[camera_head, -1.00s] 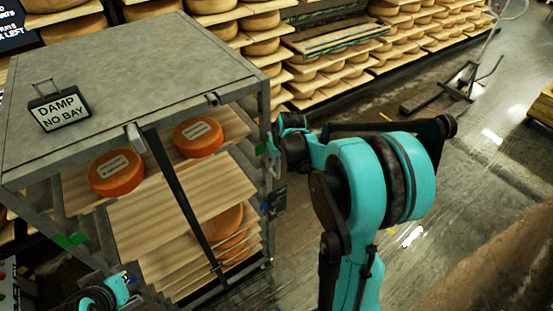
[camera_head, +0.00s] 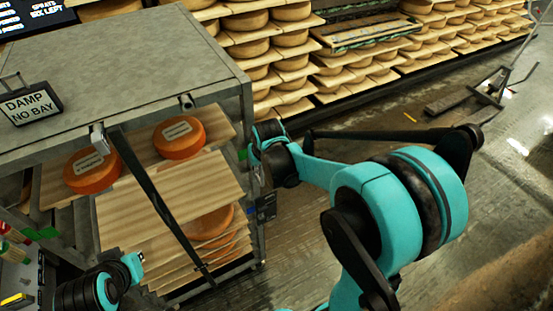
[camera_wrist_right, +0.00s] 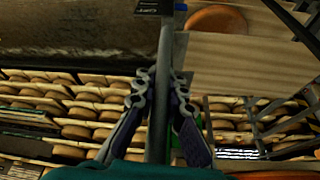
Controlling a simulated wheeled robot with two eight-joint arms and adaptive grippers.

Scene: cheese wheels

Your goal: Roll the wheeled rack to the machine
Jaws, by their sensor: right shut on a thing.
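The wheeled rack (camera_head: 150,75) is a grey metal frame with a flat top at the left of the head view. It holds wooden boards (camera_head: 165,205) and orange cheese wheels (camera_head: 180,138). Its wheels are hidden. My right gripper (camera_head: 254,163) is at the rack's right side. In the right wrist view, its fingers (camera_wrist_right: 162,85) are closed around an upright metal post (camera_wrist_right: 164,50) of the rack. My left arm's teal and black end (camera_head: 105,288) shows at the bottom left; its fingers are not clear. A grey panel with coloured buttons (camera_head: 15,268), possibly part of the machine, is at the lower left edge.
A sign reading "DAMP NO BAY" (camera_head: 31,103) is on the rack top. Long shelves of cheese wheels (camera_head: 290,70) line the back. A metal frame with a handle (camera_head: 490,90) stands at the far right. The floor (camera_head: 310,250) right of the rack is open.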

